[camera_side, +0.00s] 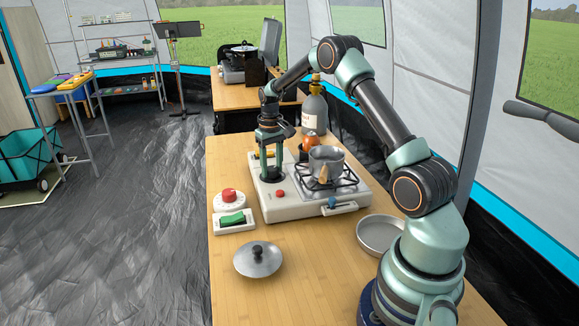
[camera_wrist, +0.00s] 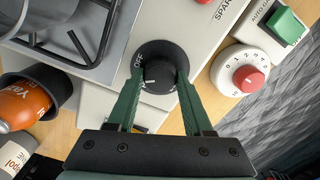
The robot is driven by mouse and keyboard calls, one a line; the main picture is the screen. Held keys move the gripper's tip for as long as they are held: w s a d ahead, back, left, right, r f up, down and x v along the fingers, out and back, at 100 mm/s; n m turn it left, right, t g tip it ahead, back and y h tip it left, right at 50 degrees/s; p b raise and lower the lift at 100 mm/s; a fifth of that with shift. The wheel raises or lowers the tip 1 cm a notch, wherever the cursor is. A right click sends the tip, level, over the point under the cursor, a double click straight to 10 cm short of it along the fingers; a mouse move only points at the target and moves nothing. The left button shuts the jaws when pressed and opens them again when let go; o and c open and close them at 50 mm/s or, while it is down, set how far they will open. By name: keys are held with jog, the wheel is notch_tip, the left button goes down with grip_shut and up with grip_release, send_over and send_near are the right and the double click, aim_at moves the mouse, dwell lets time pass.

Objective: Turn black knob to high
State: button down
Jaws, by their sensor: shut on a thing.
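The black knob (camera_wrist: 159,74) sits on the panel of the white camp stove (camera_side: 322,207). In the wrist view its dial has the word OFF near its upper left edge and a white mark at its lower left. My gripper (camera_wrist: 158,80) has its two green fingers on either side of the knob, shut on it. I cannot read a high mark on the dial.
A pot (camera_side: 326,160) stands on the burner grate. A red dial (camera_side: 229,197), a green switch (camera_side: 235,219) and a lid (camera_side: 258,260) lie left of the stove. A shallow pan (camera_side: 379,234) is at right. A gas bottle (camera_side: 314,110) and an orange can (camera_wrist: 24,102) stand behind.

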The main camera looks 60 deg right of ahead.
jog(key=n, duration=0.3)
jog(key=shift+s+d, duration=0.15)
jog(key=shift+n, duration=2)
jog(key=shift+c, duration=1.5)
grip_release()
